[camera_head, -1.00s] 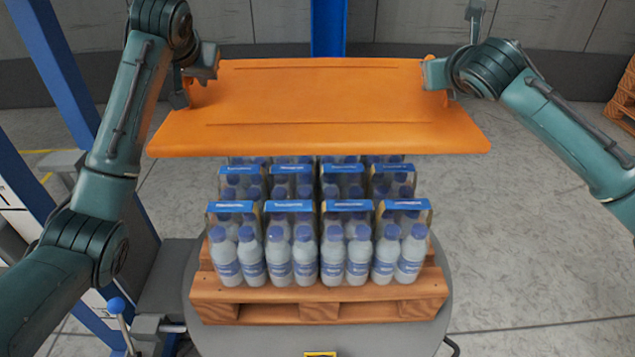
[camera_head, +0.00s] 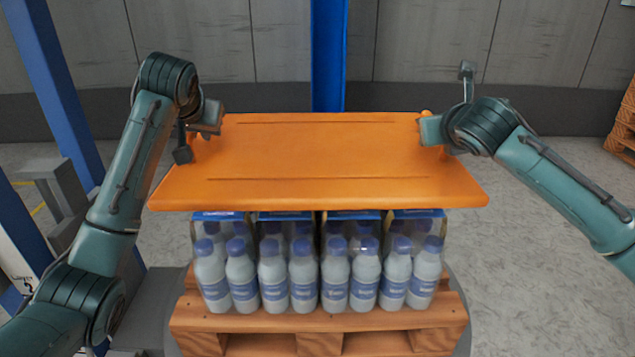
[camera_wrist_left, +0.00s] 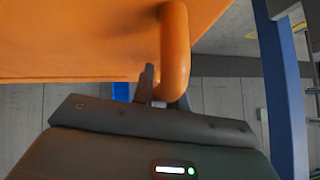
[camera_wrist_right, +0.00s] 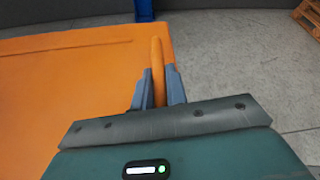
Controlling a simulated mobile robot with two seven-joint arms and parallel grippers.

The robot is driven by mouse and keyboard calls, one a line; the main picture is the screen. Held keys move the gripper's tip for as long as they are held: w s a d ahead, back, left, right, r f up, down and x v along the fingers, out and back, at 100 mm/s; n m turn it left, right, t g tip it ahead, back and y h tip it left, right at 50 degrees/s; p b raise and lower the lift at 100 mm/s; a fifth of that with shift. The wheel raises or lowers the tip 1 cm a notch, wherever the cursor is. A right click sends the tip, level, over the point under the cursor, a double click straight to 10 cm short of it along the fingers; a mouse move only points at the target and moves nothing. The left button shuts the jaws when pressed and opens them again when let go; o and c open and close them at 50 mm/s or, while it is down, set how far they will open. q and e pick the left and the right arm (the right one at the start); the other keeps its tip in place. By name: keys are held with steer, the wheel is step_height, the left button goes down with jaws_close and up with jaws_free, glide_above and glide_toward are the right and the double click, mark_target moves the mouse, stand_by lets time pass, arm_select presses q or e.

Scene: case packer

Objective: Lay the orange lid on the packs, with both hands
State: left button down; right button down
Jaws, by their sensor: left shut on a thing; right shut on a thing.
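The orange lid (camera_head: 320,155) is level above the bottle packs (camera_head: 318,270) and covers all but the front row from view. Its front edge overlaps the blue tops of the front packs; I cannot tell whether it touches them. My left gripper (camera_head: 193,138) is shut on the orange handle at the lid's left side, which shows in the left wrist view (camera_wrist_left: 175,55). My right gripper (camera_head: 436,132) is shut on the right handle, which stands between the two fingers in the right wrist view (camera_wrist_right: 158,70). The packs stand upright on a wooden pallet (camera_head: 320,322).
A blue post (camera_head: 328,60) stands behind the lid, and a blue frame (camera_head: 55,85) stands at the left. Stacked wooden pallets (camera_head: 624,125) are at the far right. The floor right of the load is clear.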

mark_target(200, 150)
arm_select(q)
steer(key=shift+a, duration=0.1)
arm_select(e)
steer(key=shift+d, duration=0.1)
